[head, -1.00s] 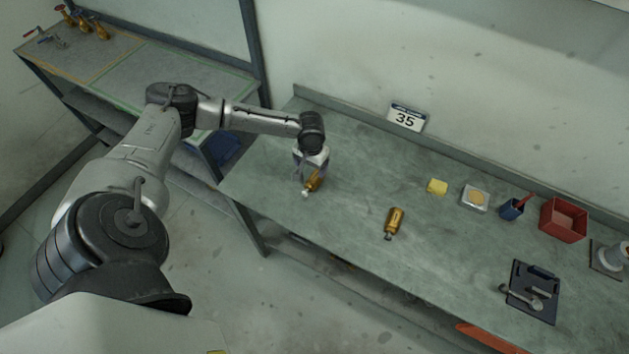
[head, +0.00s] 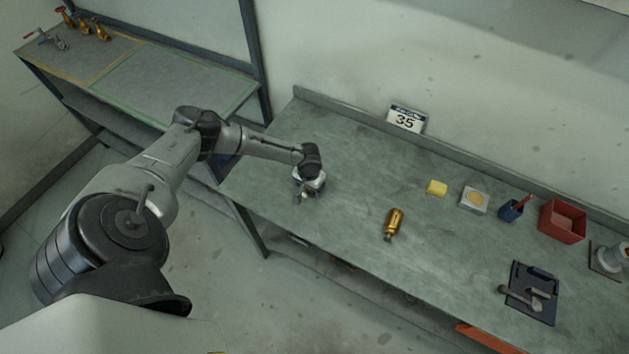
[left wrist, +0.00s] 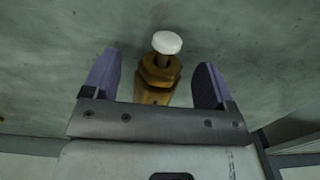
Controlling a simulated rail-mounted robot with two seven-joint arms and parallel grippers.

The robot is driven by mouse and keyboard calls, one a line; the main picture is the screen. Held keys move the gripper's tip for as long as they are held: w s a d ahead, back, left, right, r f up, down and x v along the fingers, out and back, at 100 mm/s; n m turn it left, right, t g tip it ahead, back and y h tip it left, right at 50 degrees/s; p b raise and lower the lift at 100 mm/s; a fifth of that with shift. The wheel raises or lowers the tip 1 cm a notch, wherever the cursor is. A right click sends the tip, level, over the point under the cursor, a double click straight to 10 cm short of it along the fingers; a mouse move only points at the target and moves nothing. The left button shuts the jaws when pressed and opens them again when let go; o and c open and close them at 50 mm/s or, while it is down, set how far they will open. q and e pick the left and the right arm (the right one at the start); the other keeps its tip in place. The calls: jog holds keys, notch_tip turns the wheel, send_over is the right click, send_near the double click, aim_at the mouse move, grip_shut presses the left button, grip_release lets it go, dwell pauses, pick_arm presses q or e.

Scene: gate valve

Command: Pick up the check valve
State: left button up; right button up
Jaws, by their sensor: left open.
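A brass valve with a hex body (left wrist: 158,75) and a round white cap shows in the left wrist view, between the two purple-lined fingers of my left gripper (left wrist: 155,85). The fingers are open, with a gap visible on each side of the brass. In the head view my left gripper (head: 305,193) is low over the left part of the bench and hides most of this valve. A second brass valve (head: 394,222) lies on the bench to the right, apart from the gripper. I cannot tell by shape which one is the check valve. My right gripper is not in view.
The grey-green bench (head: 345,165) is clear around the gripper. A wall edge runs behind.

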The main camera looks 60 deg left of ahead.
pick_arm(q)
jog(key=shift+f, duration=0.25)
jog(key=c, duration=1.3)
jog(key=shift+o, duration=0.2)
jog(key=shift+r, duration=0.1)
